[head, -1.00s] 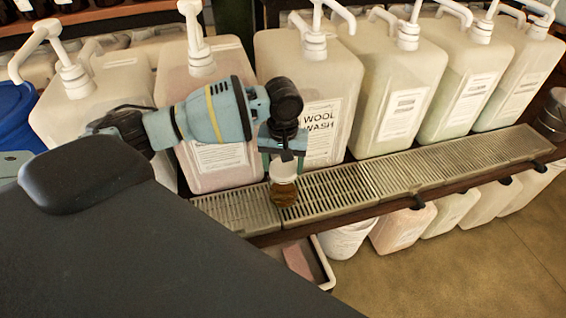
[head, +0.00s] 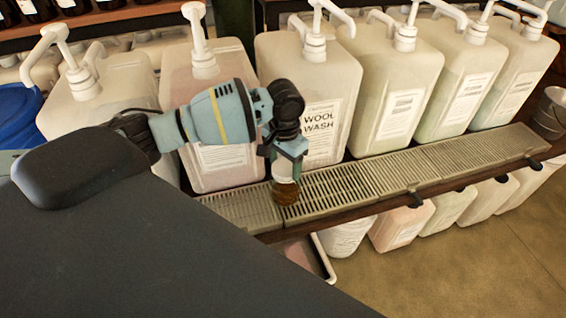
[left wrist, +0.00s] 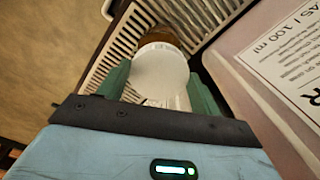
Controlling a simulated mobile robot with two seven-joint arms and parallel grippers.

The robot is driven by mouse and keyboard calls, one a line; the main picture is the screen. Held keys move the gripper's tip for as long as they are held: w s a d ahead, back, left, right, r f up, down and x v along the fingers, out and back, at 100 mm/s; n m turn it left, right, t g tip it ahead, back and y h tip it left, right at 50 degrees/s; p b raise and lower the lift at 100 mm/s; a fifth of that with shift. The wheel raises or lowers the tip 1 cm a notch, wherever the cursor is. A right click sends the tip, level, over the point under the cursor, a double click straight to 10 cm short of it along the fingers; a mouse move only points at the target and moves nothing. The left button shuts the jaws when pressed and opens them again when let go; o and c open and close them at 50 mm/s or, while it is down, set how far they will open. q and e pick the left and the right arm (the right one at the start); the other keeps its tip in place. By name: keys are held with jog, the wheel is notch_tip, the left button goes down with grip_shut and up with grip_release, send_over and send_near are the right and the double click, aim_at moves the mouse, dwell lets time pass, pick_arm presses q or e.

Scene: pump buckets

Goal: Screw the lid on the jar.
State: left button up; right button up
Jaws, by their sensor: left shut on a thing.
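A small brown jar (head: 286,193) stands on the metal drip grate in front of the pump buckets. A white lid (head: 286,168) is at the top of the jar, between the fingers of my left gripper (head: 286,158). In the left wrist view the white lid (left wrist: 160,75) fills the space between the green fingers, with a bit of the brown jar (left wrist: 160,39) past it. The left gripper is shut on the lid. I cannot tell whether the lid's thread is engaged. My right gripper is not in view.
Several large pump buckets (head: 395,100) stand in a row behind the grate (head: 345,188). Smaller containers (head: 400,226) sit below the shelf. A metal pail (head: 550,112) is at the far right. The grate right of the jar is clear.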

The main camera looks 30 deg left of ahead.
pick_arm(q)
jog(key=m, duration=0.7)
jog(key=o, duration=1)
jog(key=shift+c, duration=0.2)
